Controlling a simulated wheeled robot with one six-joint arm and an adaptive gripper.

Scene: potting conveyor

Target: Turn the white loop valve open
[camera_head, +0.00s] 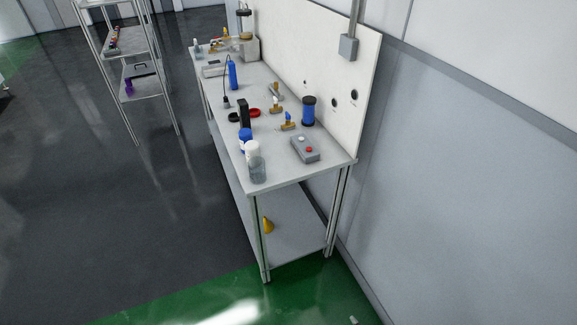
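Several small brass valves stand in a row on the bench (280,162) near the back panel. The middle one (275,108) seems to carry a white handle and may be the white loop valve. The nearest valve (288,126) has a blue handle. The farthest valve (275,92) has a greyish handle. They are too small for me to tell whether any is open or shut. My gripper is not in view.
A grey box with red and white buttons (305,149), a blue cylinder with black ends (309,111) and bottles (256,163) stand at the bench's near end. A wire shelf rack (127,75) stands left. The dark floor (120,200) between is clear.

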